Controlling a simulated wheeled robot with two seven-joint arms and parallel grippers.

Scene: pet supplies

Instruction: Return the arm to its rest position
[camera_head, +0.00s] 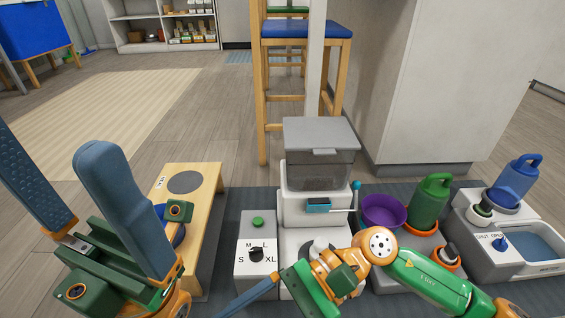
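My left gripper (55,165) is large in the left foreground. Its two blue fingers are spread wide apart with nothing between them, and one finger runs to the left edge. The other finger stands in front of part of the wooden stand. My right arm (425,275) comes in from the lower right and reaches left across the front of the dispenser. My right gripper (262,297) is low in front of the dispenser's base, beside the dial box. One blue finger shows, pointing down left; the other is hidden, and I see no object held.
A dispenser (318,172) with a grey lid stands mid-mat. A dial box (257,237) with a green button is left of it. The wooden stand (205,205) is further left. A purple bowl (383,212), green bottle (430,200), blue bottle (515,182) and basin unit (535,243) are right.

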